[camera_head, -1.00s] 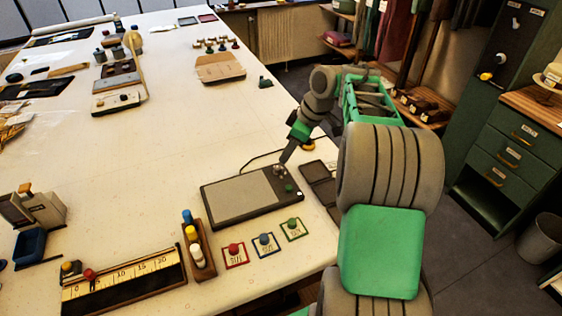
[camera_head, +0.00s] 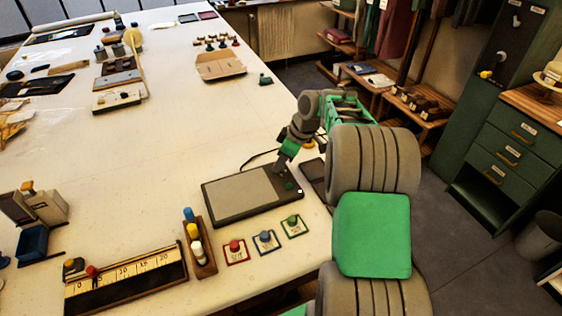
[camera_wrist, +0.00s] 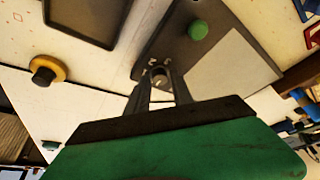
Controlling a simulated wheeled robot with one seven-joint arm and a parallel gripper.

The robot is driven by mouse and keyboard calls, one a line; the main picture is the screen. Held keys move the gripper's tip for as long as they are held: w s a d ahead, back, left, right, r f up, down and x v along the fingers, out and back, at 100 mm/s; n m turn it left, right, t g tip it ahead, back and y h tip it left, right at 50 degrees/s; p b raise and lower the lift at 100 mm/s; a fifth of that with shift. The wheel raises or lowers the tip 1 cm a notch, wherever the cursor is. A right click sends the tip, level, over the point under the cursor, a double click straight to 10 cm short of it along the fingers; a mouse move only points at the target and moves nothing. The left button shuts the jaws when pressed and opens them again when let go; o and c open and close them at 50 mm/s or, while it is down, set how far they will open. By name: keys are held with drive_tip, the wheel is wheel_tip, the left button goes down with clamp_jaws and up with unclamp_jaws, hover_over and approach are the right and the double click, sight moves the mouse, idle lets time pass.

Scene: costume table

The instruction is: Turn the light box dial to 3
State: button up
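The light box (camera_head: 235,196) is a dark flat box with a pale grey panel, lying on the white table. In the wrist view its panel (camera_wrist: 235,68) is at the right, and a green button (camera_wrist: 198,29) is on its dark strip. The small metallic dial (camera_wrist: 159,77) shows between my fingertips. My gripper (camera_wrist: 158,72) points down at the dial, one finger on each side. I cannot tell whether the fingers touch it. In the head view my gripper (camera_head: 281,163) is over the box's far right corner and hides the dial. I cannot read the dial's numbers.
A dark flat tray (camera_head: 313,174) lies right of the light box. A yellow-and-black knob (camera_wrist: 47,70) stands nearby. In front are red, blue and green cards with knobs (camera_head: 264,241), a wooden peg holder (camera_head: 203,255) and a ruler board (camera_head: 125,280). The table left of the box is clear.

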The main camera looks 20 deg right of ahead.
clamp_jaws()
